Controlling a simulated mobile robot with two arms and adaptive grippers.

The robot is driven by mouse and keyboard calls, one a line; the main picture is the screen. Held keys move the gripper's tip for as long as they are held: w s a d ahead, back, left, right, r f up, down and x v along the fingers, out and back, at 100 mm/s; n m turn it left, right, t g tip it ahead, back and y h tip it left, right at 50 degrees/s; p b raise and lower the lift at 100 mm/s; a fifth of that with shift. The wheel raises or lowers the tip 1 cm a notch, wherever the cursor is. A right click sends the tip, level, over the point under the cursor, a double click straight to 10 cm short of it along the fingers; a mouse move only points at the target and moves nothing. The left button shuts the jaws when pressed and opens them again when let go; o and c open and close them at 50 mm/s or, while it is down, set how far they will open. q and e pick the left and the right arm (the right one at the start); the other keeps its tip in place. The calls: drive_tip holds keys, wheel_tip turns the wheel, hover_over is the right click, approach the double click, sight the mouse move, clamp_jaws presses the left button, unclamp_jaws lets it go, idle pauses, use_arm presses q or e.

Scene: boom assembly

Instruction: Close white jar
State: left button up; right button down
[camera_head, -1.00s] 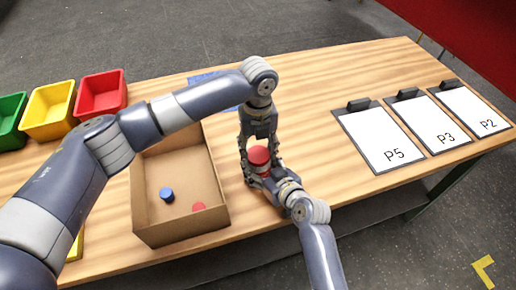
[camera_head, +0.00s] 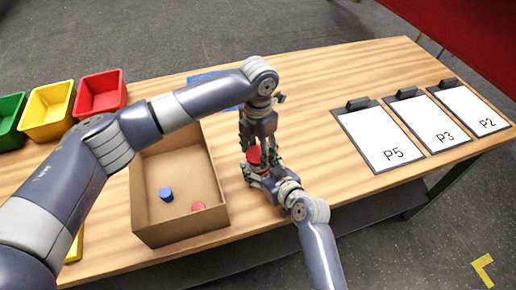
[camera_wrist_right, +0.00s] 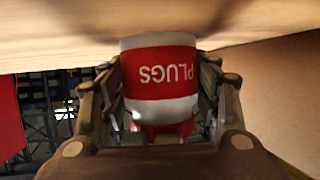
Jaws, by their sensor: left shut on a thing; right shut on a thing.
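The white jar (camera_wrist_right: 160,84) has a red label reading PLUGS, upside down in the right wrist view. My right gripper (camera_head: 256,168) is shut around its sides from the near side, low over the table. A red lid (camera_head: 254,156) is at the jar's top; its red edge also shows in the right wrist view (camera_wrist_right: 166,129). My left gripper (camera_head: 256,147) points down from above and is shut on the red lid. The fingers partly hide lid and jar, so I cannot tell how far the lid is seated.
An open cardboard box (camera_head: 180,232) stands left of the grippers, holding a blue piece (camera_head: 166,194) and a red piece (camera_head: 198,206). Green, yellow and red bins (camera_head: 101,95) are at the back left. Clipboards (camera_head: 382,138) lie at the right. The table's middle right is clear.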

use_arm(q)
drive_tip(key=o, duration=0.6)
drive_tip(key=shift+o, duration=0.2)
drive_tip(key=shift+r, duration=0.1)
drive_tip(key=shift+r, duration=2.15)
drive_tip(key=shift+c, duration=0.3)
